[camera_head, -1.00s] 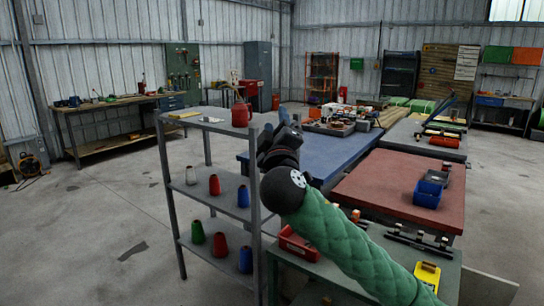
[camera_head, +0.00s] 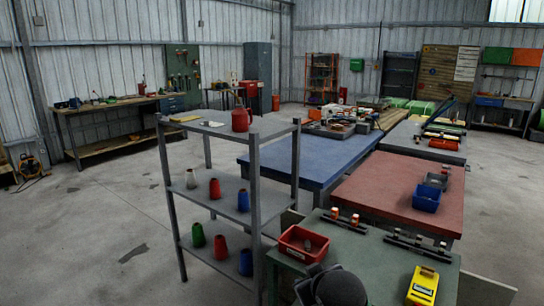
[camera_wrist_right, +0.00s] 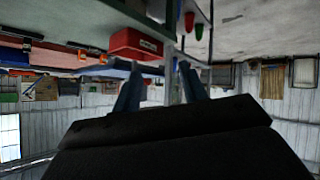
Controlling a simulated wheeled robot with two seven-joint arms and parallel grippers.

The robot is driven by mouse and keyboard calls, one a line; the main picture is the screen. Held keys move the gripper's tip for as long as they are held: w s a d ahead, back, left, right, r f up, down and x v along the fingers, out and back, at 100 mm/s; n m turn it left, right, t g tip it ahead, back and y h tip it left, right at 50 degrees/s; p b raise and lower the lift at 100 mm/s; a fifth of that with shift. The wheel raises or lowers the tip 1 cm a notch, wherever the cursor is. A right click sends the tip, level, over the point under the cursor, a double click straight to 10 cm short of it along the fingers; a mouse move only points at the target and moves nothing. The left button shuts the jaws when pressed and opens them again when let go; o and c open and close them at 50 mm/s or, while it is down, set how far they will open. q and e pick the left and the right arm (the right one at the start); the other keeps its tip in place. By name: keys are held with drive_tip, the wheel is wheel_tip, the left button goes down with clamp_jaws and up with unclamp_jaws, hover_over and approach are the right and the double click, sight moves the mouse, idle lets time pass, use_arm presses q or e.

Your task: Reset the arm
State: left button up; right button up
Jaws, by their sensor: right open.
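My right arm shows only as a dark rounded part (camera_head: 335,288) at the bottom edge of the head view, in front of the green table (camera_head: 345,262). In the right wrist view my right gripper (camera_wrist_right: 160,72) has its two fingers apart, with nothing between them. That view is upside down. A red bin (camera_wrist_right: 133,43) shows beyond the fingertips, apart from them. My left gripper is not in view.
The red bin (camera_head: 302,243), a yellow device (camera_head: 423,286) and black rails (camera_head: 417,246) lie on the green table. A grey shelf (camera_head: 254,180) with coloured cones (camera_head: 214,188) stands left. Red (camera_head: 385,190) and blue (camera_head: 310,158) tables stand behind. Open floor (camera_head: 90,220) lies left.

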drive_tip(key=s+d+f+m+g+p, duration=0.1)
drive_tip(key=s+f+g, duration=0.3)
drive_tip(key=s+f, duration=1)
drive_tip(key=s+d+f+m+g+p, duration=0.1)
drive_tip(key=s+d+f+m+g, duration=0.1)
drive_tip(key=s+f, duration=1.1)
drive_tip(key=s+d+g, duration=0.1)
drive_tip(key=s+g, duration=0.1)
drive_tip(key=s, duration=0.3)
drive_tip(key=shift+s+d+f, duration=0.2)
drive_tip(key=shift+d+f, duration=0.05)
drive_tip(key=shift+f, duration=0.1)
